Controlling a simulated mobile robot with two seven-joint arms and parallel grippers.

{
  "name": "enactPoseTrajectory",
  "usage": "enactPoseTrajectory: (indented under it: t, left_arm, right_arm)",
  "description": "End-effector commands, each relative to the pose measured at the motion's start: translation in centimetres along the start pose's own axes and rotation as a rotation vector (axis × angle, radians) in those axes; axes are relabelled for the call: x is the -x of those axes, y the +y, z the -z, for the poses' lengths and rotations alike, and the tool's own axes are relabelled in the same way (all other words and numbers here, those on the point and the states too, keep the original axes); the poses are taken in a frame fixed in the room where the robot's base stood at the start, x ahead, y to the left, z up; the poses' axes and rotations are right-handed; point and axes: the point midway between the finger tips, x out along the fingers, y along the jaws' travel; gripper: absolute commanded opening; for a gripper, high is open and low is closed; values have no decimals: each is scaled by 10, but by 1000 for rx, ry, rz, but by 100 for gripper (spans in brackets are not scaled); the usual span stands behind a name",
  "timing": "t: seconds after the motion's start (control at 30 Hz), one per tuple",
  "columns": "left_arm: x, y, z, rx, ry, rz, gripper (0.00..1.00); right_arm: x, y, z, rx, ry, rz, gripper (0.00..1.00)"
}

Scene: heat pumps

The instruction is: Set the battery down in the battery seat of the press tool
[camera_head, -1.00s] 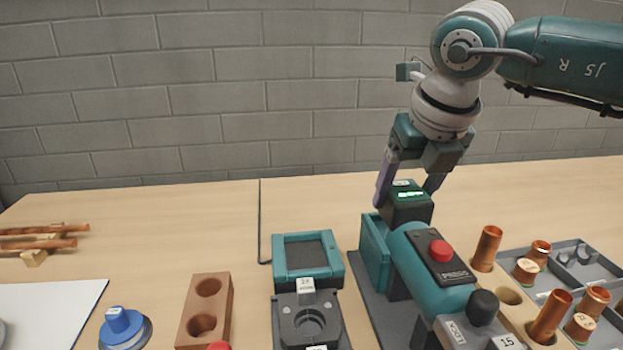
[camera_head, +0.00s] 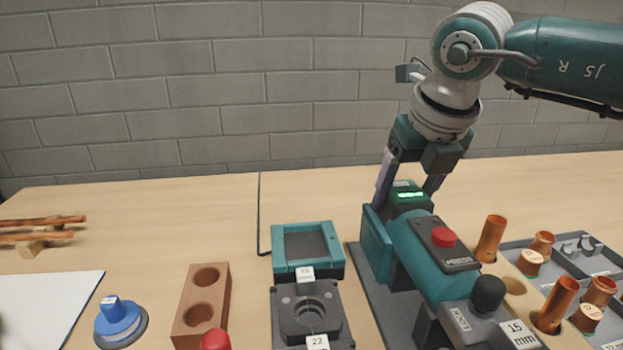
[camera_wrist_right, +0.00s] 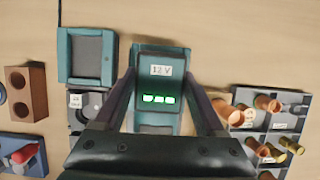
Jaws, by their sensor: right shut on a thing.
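The battery (camera_head: 409,198) is a dark block with a green lit display. In the right wrist view the battery (camera_wrist_right: 158,97) also shows a "12 V" label. My right gripper (camera_head: 411,187) points down and is shut on the battery, one finger on each side. The teal press tool (camera_head: 436,262), with a red button and a dark PRESS panel, lies just in front of the battery. The battery is at the tool's rear end, by a teal upright plate. The seat itself is hidden, so I cannot tell whether the battery rests fully in it. My left gripper is not in view.
A teal square tray (camera_head: 307,247) and a grey jaw block (camera_head: 307,313) stand left of the tool. A brown block with two holes (camera_head: 202,302) is further left. Copper fittings and a grey bin (camera_head: 583,250) crowd the right.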

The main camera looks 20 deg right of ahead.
Motion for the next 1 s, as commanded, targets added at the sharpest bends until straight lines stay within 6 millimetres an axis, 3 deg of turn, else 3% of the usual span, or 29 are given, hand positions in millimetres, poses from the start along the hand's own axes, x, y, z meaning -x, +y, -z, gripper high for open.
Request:
enactPoseTrajectory:
  t: [0.77, 0.8, 1.0]
  left_arm:
    - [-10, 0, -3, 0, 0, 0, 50]
    - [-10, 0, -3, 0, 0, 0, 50]
    - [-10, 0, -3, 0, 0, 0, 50]
  right_arm:
    - [-11, 0, 4, 0, -1, -1, 0]
    - [-11, 0, 4, 0, -1, -1, 76]
    - [-11, 0, 4, 0, -1, 0, 98]
